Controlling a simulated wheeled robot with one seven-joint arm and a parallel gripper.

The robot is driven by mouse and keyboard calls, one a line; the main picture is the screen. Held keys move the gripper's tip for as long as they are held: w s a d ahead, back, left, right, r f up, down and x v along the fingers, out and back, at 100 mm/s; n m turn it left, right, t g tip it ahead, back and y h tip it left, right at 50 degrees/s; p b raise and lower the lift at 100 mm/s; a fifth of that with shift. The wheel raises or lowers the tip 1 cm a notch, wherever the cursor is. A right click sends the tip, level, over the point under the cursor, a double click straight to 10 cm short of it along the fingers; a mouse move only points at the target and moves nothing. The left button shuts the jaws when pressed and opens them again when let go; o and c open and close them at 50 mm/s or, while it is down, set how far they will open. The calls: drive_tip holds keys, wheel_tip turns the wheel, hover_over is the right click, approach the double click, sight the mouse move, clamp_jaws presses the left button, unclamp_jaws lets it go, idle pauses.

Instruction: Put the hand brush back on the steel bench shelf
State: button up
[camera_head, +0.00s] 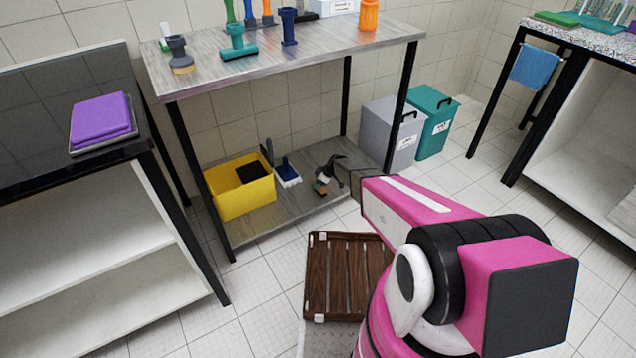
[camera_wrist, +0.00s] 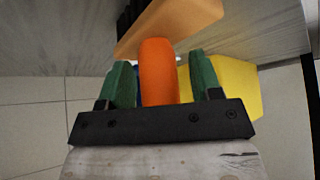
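The hand brush (camera_wrist: 160,72) has an orange handle, a tan-orange head and dark bristles. In the wrist view its bristles face the grey board of the lower shelf (camera_wrist: 60,35). My gripper (camera_wrist: 163,75) has green fingers on both sides of the handle, with a narrow gap showing on the right side, so it looks open around it. In the head view my gripper (camera_head: 324,182) is low over the right part of the bench's lower shelf (camera_head: 287,208). The brush is mostly hidden there. I cannot tell whether its bristles touch the shelf.
A yellow bin (camera_head: 240,197) and a blue-and-white brush (camera_head: 288,174) stand on the lower shelf to the left. The bench top (camera_head: 330,48) is above, with a black leg (camera_head: 400,105) at right.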

drive_tip(key=v, duration=1.2)
drive_tip(key=s+d+r+m+h, duration=0.2)
drive_tip(key=s+d+r+m, duration=0.3)
drive_tip(key=s+r, duration=0.4)
drive_tip(key=s+d+r+m+h, duration=0.2)
drive_tip(key=s+d+r+m, duration=0.3)
drive_tip(key=s+r, duration=0.4)
drive_tip(key=s+d+r+m+g+h, duration=0.1)
drive_tip(key=s+d+r+m, duration=0.4)
drive_tip(key=s, duration=0.9)
wheel_tip(320, 180, up, 5)
drive_tip(key=d+h, duration=0.1)
drive_tip(key=d, duration=0.1)
drive_tip(key=shift+s+d+f+m, duration=0.15)
drive_tip(key=shift+s+d+m, duration=0.15)
drive_tip(key=shift+d+m, duration=0.1)
